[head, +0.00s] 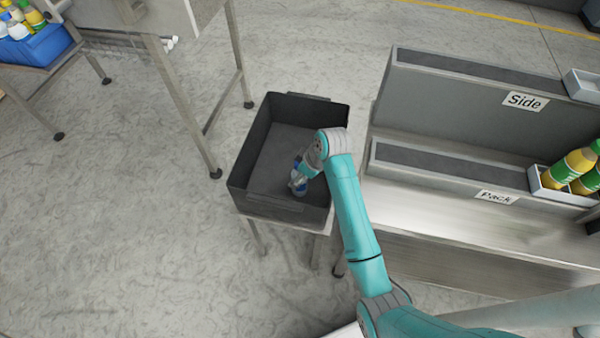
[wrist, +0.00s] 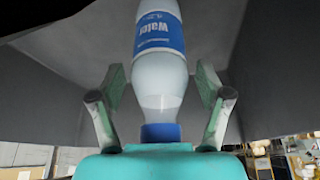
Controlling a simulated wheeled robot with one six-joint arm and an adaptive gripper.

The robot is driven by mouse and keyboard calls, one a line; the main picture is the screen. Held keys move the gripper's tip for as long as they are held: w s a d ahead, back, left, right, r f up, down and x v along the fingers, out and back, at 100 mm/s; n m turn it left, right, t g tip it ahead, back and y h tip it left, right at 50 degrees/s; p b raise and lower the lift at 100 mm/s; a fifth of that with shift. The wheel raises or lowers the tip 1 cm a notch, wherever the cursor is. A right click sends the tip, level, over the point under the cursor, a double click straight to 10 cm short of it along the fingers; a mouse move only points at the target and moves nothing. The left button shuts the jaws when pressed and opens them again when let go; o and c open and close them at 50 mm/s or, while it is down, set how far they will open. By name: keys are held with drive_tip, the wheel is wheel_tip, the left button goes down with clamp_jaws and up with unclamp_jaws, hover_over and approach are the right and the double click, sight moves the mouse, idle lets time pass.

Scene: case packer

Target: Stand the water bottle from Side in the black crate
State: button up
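The black crate (head: 250,160) sits on a small stand in the middle of the head view. The water bottle (wrist: 160,75), clear with a blue cap and blue "Water" label, is inside it; in the head view a blue and white bit (head: 300,185) shows beside my gripper (head: 299,183). In the wrist view its cap is close to my palm and its body points away. My gripper's fingers (wrist: 161,88) are on either side of the bottle, with visible gaps to both. The bottle's base is out of view, so its contact with the crate floor is hidden.
The "Side" shelf (head: 455,68) and "Pack" shelf (head: 440,165) stand at the right, with yellow bottles (head: 570,168) in a holder. A metal table (head: 180,60) is at the left, near a blue bin (head: 38,45) of bottles. The crate's left part looks empty.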

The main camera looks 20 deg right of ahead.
drive_tip(key=shift+r, duration=0.1)
drive_tip(key=v, duration=1.2)
drive_tip(key=shift+a, duration=0.1)
idle(0.4)
